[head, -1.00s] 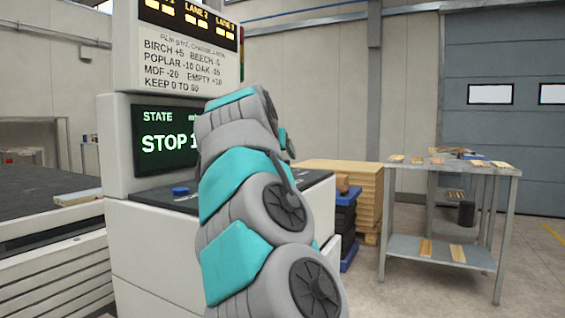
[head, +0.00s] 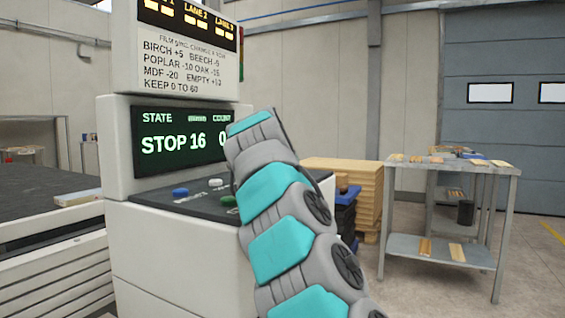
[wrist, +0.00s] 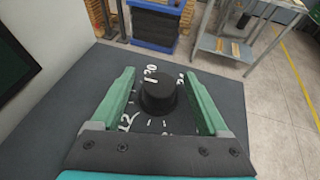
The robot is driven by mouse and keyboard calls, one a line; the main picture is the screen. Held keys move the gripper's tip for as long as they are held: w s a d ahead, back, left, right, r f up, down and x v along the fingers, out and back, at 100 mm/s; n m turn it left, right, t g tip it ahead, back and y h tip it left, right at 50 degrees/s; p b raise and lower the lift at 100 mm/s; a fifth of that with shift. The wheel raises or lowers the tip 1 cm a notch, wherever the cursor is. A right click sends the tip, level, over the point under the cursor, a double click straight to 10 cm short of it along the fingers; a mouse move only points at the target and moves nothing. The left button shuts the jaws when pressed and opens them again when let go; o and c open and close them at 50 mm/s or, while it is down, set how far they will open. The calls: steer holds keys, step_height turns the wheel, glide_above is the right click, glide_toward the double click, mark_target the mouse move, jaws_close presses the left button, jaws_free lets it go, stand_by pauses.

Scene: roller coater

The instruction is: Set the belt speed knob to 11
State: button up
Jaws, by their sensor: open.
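A round black knob (wrist: 158,95) stands on the dark console top in the wrist view, with white dial marks around it. In the head view my arm hides the knob and gripper. The green-lettered display (head: 180,140) there reads "STOP 16", with a "0" under the count heading partly behind my arm.
Blue (head: 180,192), white (head: 215,182) and green (head: 228,201) buttons sit on the console top. A sign (head: 187,60) with wood names and numbers stands above the display. Stacked boards (head: 345,180) and a metal table (head: 450,170) stand to the right, with open floor.

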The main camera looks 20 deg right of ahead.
jaws_close()
stand_by(0.6)
